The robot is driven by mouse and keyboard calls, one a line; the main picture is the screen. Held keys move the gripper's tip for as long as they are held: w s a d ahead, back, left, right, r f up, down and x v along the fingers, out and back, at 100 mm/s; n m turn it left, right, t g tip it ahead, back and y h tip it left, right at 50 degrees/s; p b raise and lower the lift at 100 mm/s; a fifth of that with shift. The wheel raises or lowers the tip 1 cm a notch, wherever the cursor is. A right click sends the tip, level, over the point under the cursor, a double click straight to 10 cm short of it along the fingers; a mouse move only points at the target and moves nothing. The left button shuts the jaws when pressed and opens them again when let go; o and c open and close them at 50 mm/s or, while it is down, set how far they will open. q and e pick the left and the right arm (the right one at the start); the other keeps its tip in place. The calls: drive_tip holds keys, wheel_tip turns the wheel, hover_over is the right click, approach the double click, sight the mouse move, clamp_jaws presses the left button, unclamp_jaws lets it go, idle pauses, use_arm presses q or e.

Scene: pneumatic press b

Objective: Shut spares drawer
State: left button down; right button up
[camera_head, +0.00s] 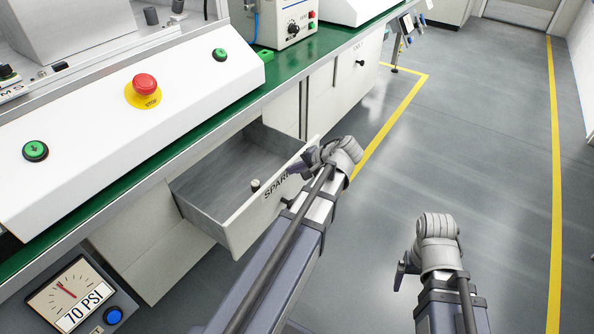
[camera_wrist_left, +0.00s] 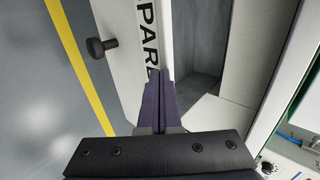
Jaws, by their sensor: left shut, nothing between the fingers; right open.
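The spares drawer (camera_head: 235,232) stands open, pulled out from the white cabinet under the green bench. Its white front carries a black "SPARES" label, partly hidden by my left gripper (camera_head: 298,168). In the left wrist view the drawer front (camera_wrist_left: 124,60) and its black knob (camera_wrist_left: 100,48) show. My left gripper (camera_wrist_left: 156,75) is shut and empty, its fingertips over the label at the drawer front; I cannot tell whether they touch it. The grey drawer interior lies to the right in that view. My right gripper (camera_head: 402,270) is open, over the floor, well away from the drawer.
The press panel has a red stop button (camera_head: 145,84) and green buttons. A 70 PSI gauge box (camera_head: 75,296) is at lower left. The grey floor (camera_head: 470,130) to the right is clear.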

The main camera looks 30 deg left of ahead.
use_arm(q)
drive_tip(key=shift+a, duration=0.15)
drive_tip(key=w+a, duration=0.1)
drive_tip(key=a, duration=1.8)
drive_tip(key=shift+w+a, duration=0.2)
drive_tip(key=shift+w, duration=0.1)
